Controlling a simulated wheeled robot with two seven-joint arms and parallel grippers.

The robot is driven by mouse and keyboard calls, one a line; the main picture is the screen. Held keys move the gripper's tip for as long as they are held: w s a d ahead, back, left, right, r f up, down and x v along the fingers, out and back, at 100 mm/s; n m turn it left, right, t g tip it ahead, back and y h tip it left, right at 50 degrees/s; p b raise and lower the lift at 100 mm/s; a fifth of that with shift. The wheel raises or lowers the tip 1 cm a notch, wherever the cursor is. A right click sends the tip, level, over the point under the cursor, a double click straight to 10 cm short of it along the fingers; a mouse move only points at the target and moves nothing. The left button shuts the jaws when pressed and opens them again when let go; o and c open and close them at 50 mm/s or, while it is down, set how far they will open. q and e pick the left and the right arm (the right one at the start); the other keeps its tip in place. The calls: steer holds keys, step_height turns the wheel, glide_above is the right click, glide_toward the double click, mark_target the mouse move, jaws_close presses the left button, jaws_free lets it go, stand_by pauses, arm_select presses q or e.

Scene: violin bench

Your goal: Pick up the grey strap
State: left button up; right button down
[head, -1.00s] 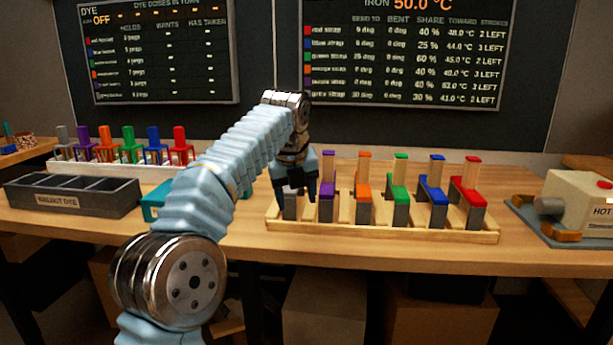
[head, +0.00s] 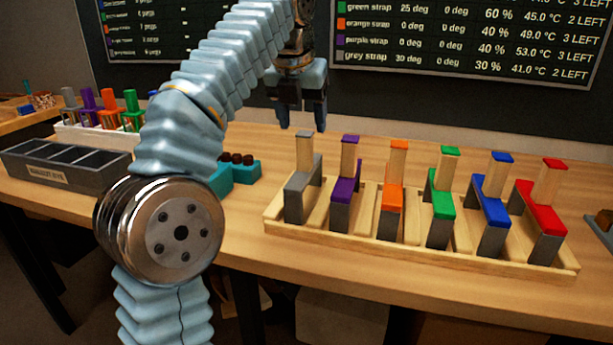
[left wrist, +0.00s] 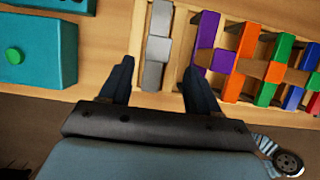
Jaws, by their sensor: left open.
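The grey strap (head: 304,179) stands in the leftmost place of a wooden rack (head: 420,248), with a wooden peg beside it. My left gripper (head: 301,122) hangs just above it in the head view, fingers pointing down, open and empty. In the left wrist view, the grey strap (left wrist: 157,48) lies between and beyond the two open fingertips (left wrist: 157,67), with a gap on both sides. The purple strap (left wrist: 207,42) is close to the right fingertip. My right gripper is not in view.
Purple, orange, green, blue and red straps fill the rack to the right. A teal block (head: 240,170) with dark round tops stands left of the rack. A dark compartment tray (head: 62,168) and a white rack of coloured pieces (head: 75,131) are farther left.

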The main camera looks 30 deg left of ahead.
mark_target(305, 138)
arm_select(q)
steer(key=x, duration=0.4)
steer(key=shift+f, duration=0.2)
steer(key=x, duration=0.5)
steer(key=shift+w+a, duration=0.15)
steer(key=shift+a, duration=0.1)
jaws_close()
steer(key=shift+r, duration=0.1)
